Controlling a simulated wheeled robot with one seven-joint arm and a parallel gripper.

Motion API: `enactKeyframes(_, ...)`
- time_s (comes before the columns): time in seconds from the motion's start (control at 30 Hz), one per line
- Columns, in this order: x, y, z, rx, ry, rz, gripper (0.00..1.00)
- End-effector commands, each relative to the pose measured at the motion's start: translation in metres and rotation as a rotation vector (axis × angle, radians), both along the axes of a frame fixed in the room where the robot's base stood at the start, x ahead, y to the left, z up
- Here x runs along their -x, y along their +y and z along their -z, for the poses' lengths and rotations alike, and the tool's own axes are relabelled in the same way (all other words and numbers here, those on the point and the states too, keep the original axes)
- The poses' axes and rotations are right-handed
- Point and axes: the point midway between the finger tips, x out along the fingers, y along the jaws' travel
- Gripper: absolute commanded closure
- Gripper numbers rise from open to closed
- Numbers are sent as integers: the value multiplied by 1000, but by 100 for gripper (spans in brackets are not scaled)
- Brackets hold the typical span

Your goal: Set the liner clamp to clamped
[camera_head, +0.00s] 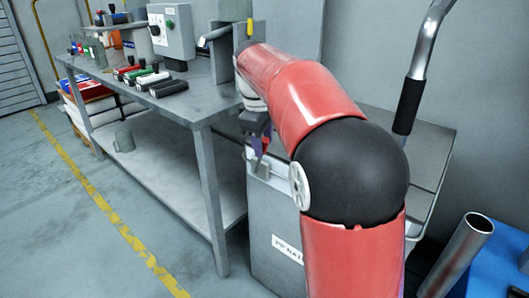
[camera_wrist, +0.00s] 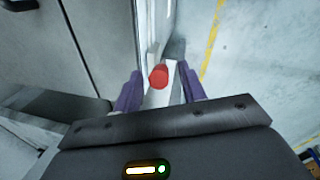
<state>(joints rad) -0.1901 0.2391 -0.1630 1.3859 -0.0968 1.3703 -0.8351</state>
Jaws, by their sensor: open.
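A round red knob (camera_wrist: 158,77) shows between my gripper's two purple fingers in the wrist view, in front of a pale grey strip. It looks like the handle end of the liner clamp, though I cannot tell which position the clamp is in. My gripper (camera_wrist: 161,84) is open, with a finger on either side of the knob; I cannot see contact. In the head view my gripper (camera_head: 260,143) points down at the top edge of a grey bin (camera_head: 272,215) with a white label. My red arm hides much of the bin's top there.
A grey workbench (camera_head: 205,100) with bottles, coloured rolls and a control box (camera_head: 171,32) stands to the left of the bin. A black-gripped handle (camera_head: 409,105) rises at right, with a blue object and a metal tube (camera_head: 462,250) below. The floor at left is clear.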

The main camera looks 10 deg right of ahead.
Motion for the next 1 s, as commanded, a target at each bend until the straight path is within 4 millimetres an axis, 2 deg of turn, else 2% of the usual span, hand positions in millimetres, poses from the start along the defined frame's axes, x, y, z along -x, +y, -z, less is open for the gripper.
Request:
enactKeyframes(0.03,-1,-1,10,0,4,0,59)
enactKeyframes(0.2,-4,-4,29,0,1,1,59)
enactKeyframes(0.57,-5,-5,36,-1,-1,2,59)
enactKeyframes(0.9,-5,-5,36,-1,-1,2,100)
enactKeyframes(1.0,-5,-5,35,-1,-1,2,100)
